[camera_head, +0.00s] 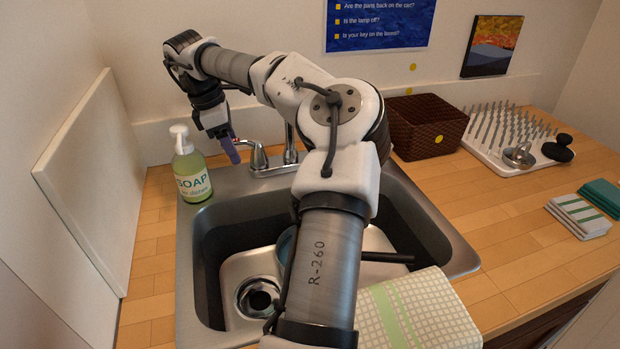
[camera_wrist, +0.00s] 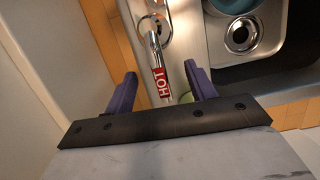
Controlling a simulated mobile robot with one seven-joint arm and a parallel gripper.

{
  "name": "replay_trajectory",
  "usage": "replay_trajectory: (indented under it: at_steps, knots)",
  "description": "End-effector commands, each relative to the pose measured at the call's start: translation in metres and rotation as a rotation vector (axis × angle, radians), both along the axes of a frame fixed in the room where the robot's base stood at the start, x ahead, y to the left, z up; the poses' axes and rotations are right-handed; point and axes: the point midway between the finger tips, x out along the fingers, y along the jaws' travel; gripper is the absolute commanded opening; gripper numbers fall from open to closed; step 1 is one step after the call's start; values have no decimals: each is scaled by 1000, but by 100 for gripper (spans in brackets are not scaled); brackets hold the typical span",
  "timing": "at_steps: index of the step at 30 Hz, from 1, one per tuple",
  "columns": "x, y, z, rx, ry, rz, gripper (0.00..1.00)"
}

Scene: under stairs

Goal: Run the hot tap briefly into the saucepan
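The hot tap handle (camera_wrist: 159,68) is a chrome lever with a red HOT label. In the wrist view it lies between the two purple fingers of my gripper (camera_wrist: 160,70), with a gap on each side. In the head view my gripper (camera_head: 234,156) points down just left of the chrome handle (camera_head: 259,157) at the back of the sink. The saucepan (camera_head: 284,246) sits in the sink, mostly hidden behind my arm; its teal side and black handle (camera_head: 388,257) show. Part of the teal pan (camera_wrist: 232,4) shows at the wrist view's top edge. The spout is largely hidden, and I cannot see water.
A soap bottle (camera_head: 191,168) stands left of my gripper, close by. A white panel (camera_head: 85,180) is further left. A checked towel (camera_head: 415,310) lies over the sink's front edge. A brown basket (camera_head: 428,125) and a drying rack (camera_head: 500,140) stand at the right.

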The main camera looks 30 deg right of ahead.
Motion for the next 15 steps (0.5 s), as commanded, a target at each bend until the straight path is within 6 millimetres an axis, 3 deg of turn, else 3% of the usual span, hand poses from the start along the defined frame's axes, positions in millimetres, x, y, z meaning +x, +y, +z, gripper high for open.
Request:
replay_trajectory:
  at_steps: [4, 15]
  knots:
    - [0, 0, 0, 0, 1, 1, 73]
    - [0, 0, 7, 0, 1, 2, 73]
